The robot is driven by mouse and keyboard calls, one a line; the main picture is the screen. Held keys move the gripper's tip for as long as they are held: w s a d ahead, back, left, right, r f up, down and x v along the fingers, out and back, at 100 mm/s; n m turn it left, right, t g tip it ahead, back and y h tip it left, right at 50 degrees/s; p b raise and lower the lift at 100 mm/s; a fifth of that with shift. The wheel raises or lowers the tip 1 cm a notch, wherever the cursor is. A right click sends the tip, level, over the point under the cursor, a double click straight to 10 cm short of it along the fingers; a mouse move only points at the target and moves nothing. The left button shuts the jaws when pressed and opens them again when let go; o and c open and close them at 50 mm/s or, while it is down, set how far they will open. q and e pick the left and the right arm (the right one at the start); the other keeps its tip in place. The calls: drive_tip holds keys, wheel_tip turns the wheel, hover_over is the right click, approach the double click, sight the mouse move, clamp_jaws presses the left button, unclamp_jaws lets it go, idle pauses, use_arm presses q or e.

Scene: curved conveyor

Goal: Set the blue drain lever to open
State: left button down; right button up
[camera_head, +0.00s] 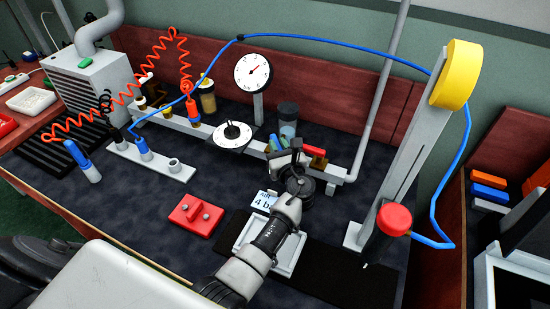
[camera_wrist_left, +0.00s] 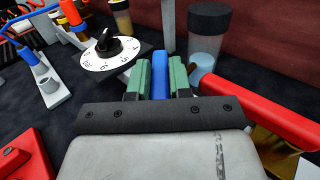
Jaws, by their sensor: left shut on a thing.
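The blue drain lever (camera_wrist_left: 161,75) stands between the two green finger pads of my left gripper (camera_wrist_left: 162,72) in the left wrist view. The pads press on it from both sides. In the head view my left gripper (camera_head: 279,144) is over the pipe at the back middle, and a bit of the blue lever (camera_head: 274,142) shows between its fingers. The lever's lower part and pivot are hidden behind the gripper. A clear bowl (camera_wrist_left: 205,38) with a dark cap stands just behind it. My right gripper is in neither view.
A red lever (camera_wrist_left: 262,112) on a brass valve is close on the right. A white dial with a black knob (camera_head: 233,132) is on the left. A gauge (camera_head: 253,73), a grey post (camera_head: 410,150) with a red button (camera_head: 394,218), and a red block (camera_head: 196,215) stand around.

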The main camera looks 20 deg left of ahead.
use_arm(q)
drive_tip(key=shift+w+d+y, duration=0.1)
drive_tip(key=shift+y, duration=0.2)
drive_tip(key=shift+n+g, duration=0.3)
drive_tip(key=shift+g, duration=0.2)
drive_tip(key=c, duration=1)
unclamp_jaws()
drive_tip(key=shift+c, duration=0.2)
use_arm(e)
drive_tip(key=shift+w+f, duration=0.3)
use_arm(q)
drive_tip(key=shift+r, duration=0.1)
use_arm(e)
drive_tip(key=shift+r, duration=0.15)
